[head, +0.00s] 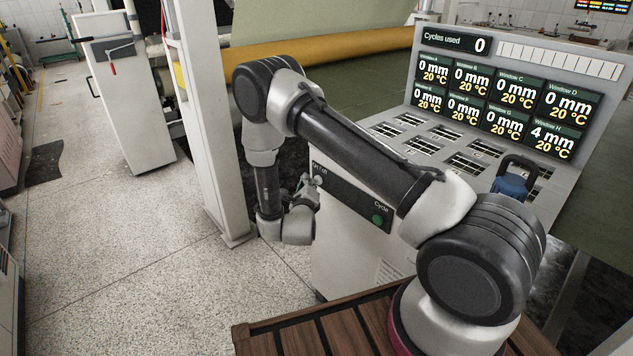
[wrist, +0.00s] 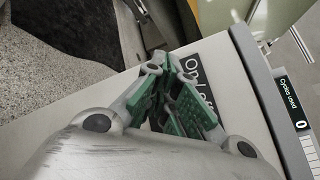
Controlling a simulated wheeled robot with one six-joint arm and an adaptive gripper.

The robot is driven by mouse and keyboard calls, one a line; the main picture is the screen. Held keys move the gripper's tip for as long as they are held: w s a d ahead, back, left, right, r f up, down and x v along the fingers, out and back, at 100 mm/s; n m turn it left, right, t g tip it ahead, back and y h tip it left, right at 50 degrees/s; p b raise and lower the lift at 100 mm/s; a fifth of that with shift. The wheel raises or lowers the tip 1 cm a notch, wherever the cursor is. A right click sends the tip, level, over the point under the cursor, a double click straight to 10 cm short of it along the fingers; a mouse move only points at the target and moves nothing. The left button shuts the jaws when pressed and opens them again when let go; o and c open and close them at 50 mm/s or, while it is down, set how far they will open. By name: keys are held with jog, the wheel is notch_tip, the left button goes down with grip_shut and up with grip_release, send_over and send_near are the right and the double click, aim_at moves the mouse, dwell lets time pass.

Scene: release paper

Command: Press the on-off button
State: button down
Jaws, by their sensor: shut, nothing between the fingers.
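The control panel (head: 345,197) is a dark strip on the front of the white console. Its "On / off" label shows at the left end, beside my gripper (head: 311,191). The label (wrist: 203,75) also shows in the wrist view, partly covered by my green-padded fingers (wrist: 172,78). My gripper is shut and empty, with its tips close to the panel by the label. The on-off button itself is hidden behind the fingers, and I cannot tell whether they touch it. A green Cycle button (head: 378,219) sits at the panel's right end.
The console screen (head: 495,95) reads "Cycles used 0" above several window readouts. A blue object with a black handle (head: 514,180) stands on the slotted console top. A white post (head: 212,130) rises left of my arm. Speckled floor (head: 110,250) is clear at left.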

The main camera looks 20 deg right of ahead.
dwell(0.4)
jog(key=shift+w+d, duration=0.15)
jog(key=shift+d, duration=0.3)
jog(key=shift+s+a, duration=0.2)
jog(key=shift+a, duration=0.2)
jog(key=s+a, duration=0.2)
jog(key=a, duration=0.3)
jog(key=shift+s+a, duration=0.15)
jog(key=shift+a, duration=0.15)
dwell(0.5)
